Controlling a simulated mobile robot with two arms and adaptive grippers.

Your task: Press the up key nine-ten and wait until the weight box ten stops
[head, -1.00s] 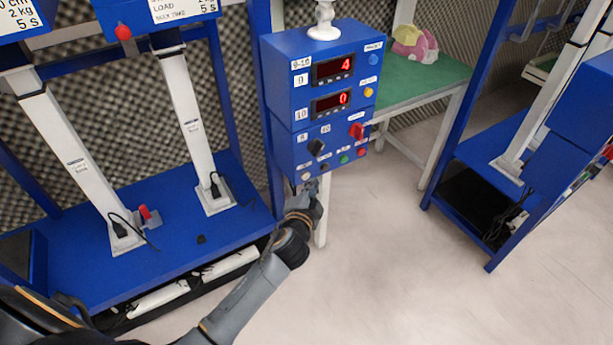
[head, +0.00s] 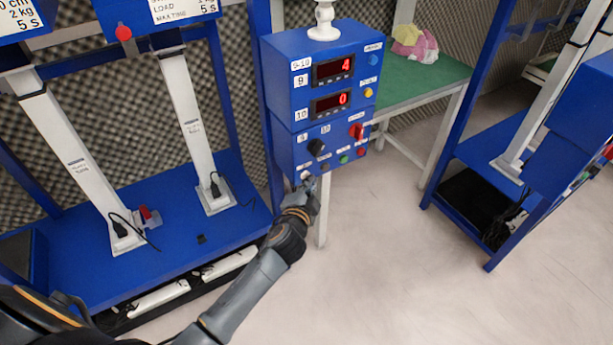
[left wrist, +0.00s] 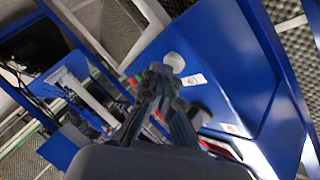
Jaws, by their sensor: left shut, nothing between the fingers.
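The blue control box (head: 290,85) labelled 9-10 stands on a post in the middle of the head view. Its upper red display (head: 333,69), by label 9, reads 4; its lower one (head: 331,104), by label 10, reads 0. My left gripper (head: 309,181) is shut and empty at the box's lower left corner, beside a pale round key (head: 305,174). In the left wrist view the fingertips (left wrist: 161,75) are close to a white round key (left wrist: 174,62). I cannot tell whether they touch it. The key's label is unreadable. My right gripper is out of view.
A blue test rig (head: 150,225) with white columns stands left; its upper boxes are cut off, and I cannot identify box ten. A green-topped table (head: 425,85) stands behind the control box. Another blue rig is right. Floor between is clear.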

